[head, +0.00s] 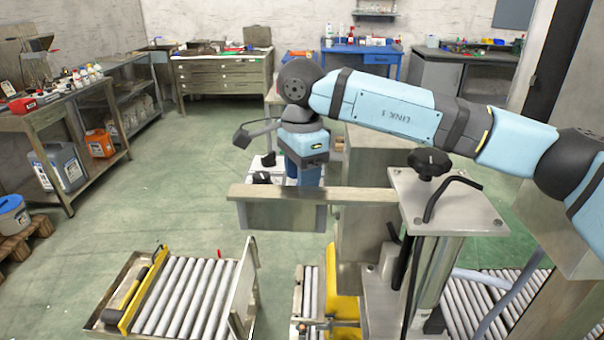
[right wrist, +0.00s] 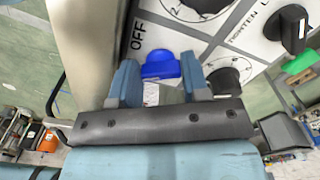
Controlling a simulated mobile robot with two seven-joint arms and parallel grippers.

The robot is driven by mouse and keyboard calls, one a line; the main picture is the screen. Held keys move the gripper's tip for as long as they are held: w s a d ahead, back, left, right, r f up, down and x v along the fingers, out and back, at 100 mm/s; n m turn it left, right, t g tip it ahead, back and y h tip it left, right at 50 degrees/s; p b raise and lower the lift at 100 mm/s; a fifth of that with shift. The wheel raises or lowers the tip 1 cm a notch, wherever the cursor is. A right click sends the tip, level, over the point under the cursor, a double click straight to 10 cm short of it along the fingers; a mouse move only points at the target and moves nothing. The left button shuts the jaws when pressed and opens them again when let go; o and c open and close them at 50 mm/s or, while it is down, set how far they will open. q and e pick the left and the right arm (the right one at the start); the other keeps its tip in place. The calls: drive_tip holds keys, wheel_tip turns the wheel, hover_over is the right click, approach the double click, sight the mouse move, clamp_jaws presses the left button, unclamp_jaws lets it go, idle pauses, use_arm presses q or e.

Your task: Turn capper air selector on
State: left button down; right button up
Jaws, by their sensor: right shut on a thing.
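A white control panel (right wrist: 210,18) with a printed OFF label fills the top of the right wrist view. A blue selector knob (right wrist: 160,67) sits on it close to the OFF label. My right gripper (right wrist: 159,76) has one blue finger on each side of this knob and is shut on it. I cannot tell which setting the knob points to. In the head view my right gripper (head: 303,170) reaches down behind a metal ledge, and its fingertips and the blue knob are hidden. My left gripper is not in view.
Black dials (right wrist: 226,80) and a black knob (right wrist: 293,28) share the panel close to my fingers. A metal ledge (head: 300,194) and a post with a black knob (head: 429,161) stand in front. A roller conveyor (head: 180,295) lies at lower left; green floor is open left.

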drive_tip(key=o, duration=0.6)
drive_tip(key=shift+o, duration=0.2)
